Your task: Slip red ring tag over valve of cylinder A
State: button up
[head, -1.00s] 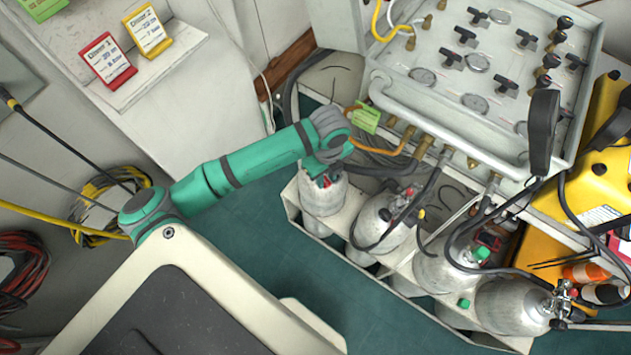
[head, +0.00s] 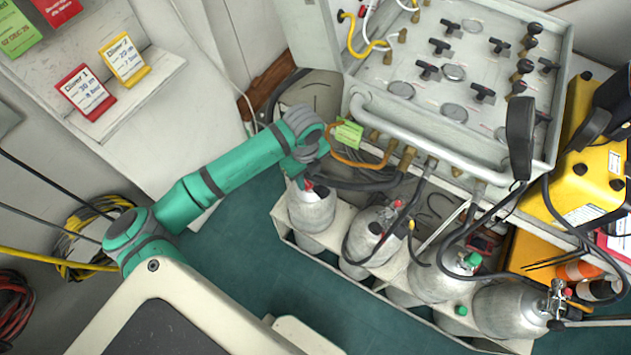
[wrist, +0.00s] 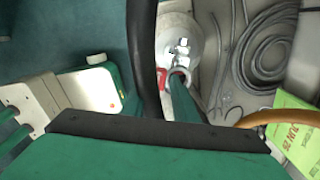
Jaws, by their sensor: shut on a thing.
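A grey cylinder (head: 313,212) stands at the left end of the rack, directly below my gripper (head: 306,181). No letter on it is readable. In the wrist view, its rounded top (wrist: 172,28) and metal valve (wrist: 182,47) lie just beyond my fingertips (wrist: 179,76). My gripper is shut on a small red thing (wrist: 162,78), apparently the red ring tag, which also shows as a red spot in the head view (head: 309,185). My fingers hide most of it. I cannot tell whether its loop is around the valve or only beside it.
Several more cylinders (head: 374,232) stand to the right, with black hoses across them. The air panel (head: 450,80) is above. An orange hose (head: 350,158) and green tag (head: 348,133) hang close to my gripper. Green floor (head: 230,250) is clear at front left.

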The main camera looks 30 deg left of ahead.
jog(key=shift+w+a, duration=0.35)
jog(key=shift+a, duration=0.2)
jog(key=shift+w+a, duration=0.3)
jog(key=shift+a, duration=0.2)
jog(key=shift+w+a, duration=0.15)
jog(key=shift+a, duration=0.1)
jog(key=shift+d+f, duration=0.1)
jog(key=shift+f, duration=0.1)
jog(key=shift+f, duration=0.35)
